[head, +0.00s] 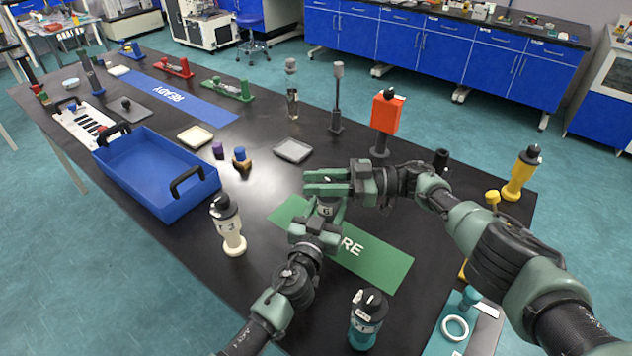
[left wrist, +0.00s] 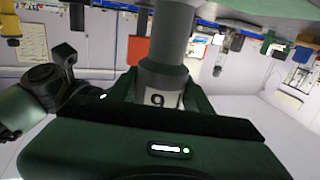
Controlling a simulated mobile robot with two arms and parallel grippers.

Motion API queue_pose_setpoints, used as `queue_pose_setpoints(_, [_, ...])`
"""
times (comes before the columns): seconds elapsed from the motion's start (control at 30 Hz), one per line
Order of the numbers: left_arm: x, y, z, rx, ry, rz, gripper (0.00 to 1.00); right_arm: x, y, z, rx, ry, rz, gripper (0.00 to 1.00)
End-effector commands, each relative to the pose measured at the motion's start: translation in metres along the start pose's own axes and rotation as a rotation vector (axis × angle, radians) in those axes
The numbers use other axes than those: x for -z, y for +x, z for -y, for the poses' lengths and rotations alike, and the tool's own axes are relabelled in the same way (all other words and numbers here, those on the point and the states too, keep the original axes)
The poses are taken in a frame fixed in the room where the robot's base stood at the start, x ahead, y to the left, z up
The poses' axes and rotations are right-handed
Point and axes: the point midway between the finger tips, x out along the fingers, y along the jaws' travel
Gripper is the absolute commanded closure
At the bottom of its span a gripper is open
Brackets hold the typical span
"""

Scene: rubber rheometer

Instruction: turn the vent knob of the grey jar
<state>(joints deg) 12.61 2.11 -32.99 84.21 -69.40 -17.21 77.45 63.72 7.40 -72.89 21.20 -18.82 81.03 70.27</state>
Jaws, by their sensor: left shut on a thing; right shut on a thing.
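The grey jar (left wrist: 172,35) stands out in the left wrist view as a grey cylinder with a darker band and a white label marked 9. In the head view, only its label (head: 325,209) and a little of its body show between my grippers, above the green mat. My left gripper (head: 318,222) is shut around the jar's body. My right gripper (head: 324,182) comes in from the right, just above the left one, and is shut at the jar's knob end. The vent knob itself is hidden by the right gripper's fingers, so its angle cannot be seen.
The green mat (head: 391,262) lies beneath both grippers. A white jar (head: 232,238) stands left and a teal jar (head: 365,325) in front. A grey tray (head: 293,151), an orange box on a stand (head: 386,114) and a blue crate (head: 150,168) are behind or left.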

Motion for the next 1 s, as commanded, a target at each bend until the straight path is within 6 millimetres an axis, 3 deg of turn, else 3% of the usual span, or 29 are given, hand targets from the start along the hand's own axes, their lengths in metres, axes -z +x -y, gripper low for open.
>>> queue_pose_setpoints(0.07, [0.000, -0.001, -0.003, -0.006, 0.001, -0.001, 0.97, -0.001, -0.001, -0.002, -0.007, 0.000, 0.003, 1.00])
queue_pose_setpoints(0.1, [0.000, -0.001, -0.003, -0.006, 0.001, -0.001, 0.97, -0.001, -0.001, -0.002, -0.007, 0.000, 0.003, 0.68])
queue_pose_setpoints(0.17, [0.000, -0.001, -0.003, -0.006, 0.001, -0.001, 0.97, -0.001, -0.001, -0.002, -0.007, 0.000, 0.003, 0.51])
queue_pose_setpoints(0.2, [0.000, -0.001, -0.003, -0.005, 0.001, -0.001, 0.97, -0.001, -0.001, -0.001, -0.006, 0.000, 0.003, 0.48])
queue_pose_setpoints(0.67, [0.000, 0.000, 0.000, 0.000, 0.000, 0.000, 0.97, 0.008, -0.001, -0.001, -0.001, -0.002, 0.000, 0.48])
queue_pose_setpoints(0.83, [0.000, 0.000, 0.000, 0.001, 0.000, 0.000, 0.97, 0.027, -0.001, 0.001, 0.000, -0.003, 0.000, 0.48])
queue_pose_setpoints(1.0, [0.000, 0.000, 0.001, 0.001, 0.000, 0.000, 0.97, 0.063, -0.001, -0.001, -0.002, -0.005, 0.001, 0.48])
